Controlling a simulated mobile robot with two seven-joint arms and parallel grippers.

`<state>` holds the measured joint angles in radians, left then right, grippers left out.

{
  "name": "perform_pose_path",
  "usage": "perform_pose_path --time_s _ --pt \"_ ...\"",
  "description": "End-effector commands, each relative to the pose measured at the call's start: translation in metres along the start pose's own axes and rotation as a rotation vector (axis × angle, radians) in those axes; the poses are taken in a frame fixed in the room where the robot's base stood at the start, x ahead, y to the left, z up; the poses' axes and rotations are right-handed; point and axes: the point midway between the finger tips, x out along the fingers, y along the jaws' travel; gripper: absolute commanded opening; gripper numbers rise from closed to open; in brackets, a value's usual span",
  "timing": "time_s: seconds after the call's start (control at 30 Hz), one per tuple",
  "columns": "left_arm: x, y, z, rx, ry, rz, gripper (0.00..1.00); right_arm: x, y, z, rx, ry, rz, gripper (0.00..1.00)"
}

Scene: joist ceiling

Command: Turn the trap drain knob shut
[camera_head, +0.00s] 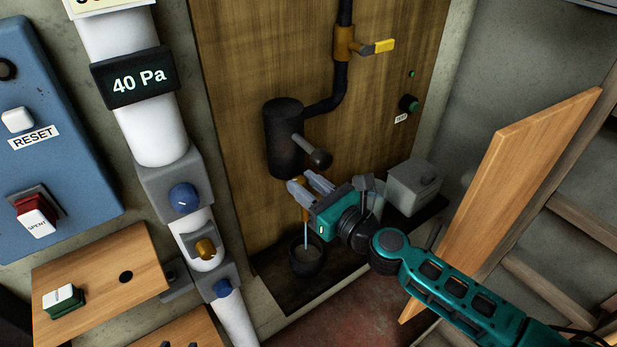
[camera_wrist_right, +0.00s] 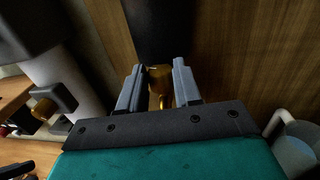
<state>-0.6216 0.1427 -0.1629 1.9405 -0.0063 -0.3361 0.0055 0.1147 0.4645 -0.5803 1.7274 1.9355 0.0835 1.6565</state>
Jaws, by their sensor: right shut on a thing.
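The trap is a black cylinder (camera_head: 284,135) on the wooden panel, with a dark round-ended side handle (camera_head: 318,157). The brass drain knob (camera_wrist_right: 160,82) is under the trap, between the two grey fingers of my right gripper (camera_wrist_right: 158,88) in the wrist view. In the head view my right gripper (camera_head: 303,182) is just below the trap, shut on the knob, and the fingers partly hide it. A brass spout (camera_head: 305,213) shows below the fingers. A thin pale stream (camera_head: 306,235) runs from it into a dark cup (camera_head: 305,262). My left gripper is not in view.
A yellow-handled valve (camera_head: 383,46) sits on the pipe above. A grey box (camera_head: 414,187) and a clear beaker (camera_wrist_right: 298,150) stand to the right. A white duct (camera_head: 150,125) is at left. A slanted wooden board (camera_head: 520,180) is close to my right arm.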

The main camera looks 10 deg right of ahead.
Motion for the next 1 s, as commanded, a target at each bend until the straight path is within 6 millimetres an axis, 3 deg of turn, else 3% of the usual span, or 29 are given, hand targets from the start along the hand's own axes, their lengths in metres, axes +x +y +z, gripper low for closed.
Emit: perform_pose_path --time_s 0.5,1.0 --pt "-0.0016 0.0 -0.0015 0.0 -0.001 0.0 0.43 0.0005 0.0073 -0.0014 0.002 0.002 -0.284 0.03" --pt "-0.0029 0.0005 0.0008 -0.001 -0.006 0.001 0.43 0.0008 0.0071 -0.0015 -0.001 0.002 -0.319 0.03"
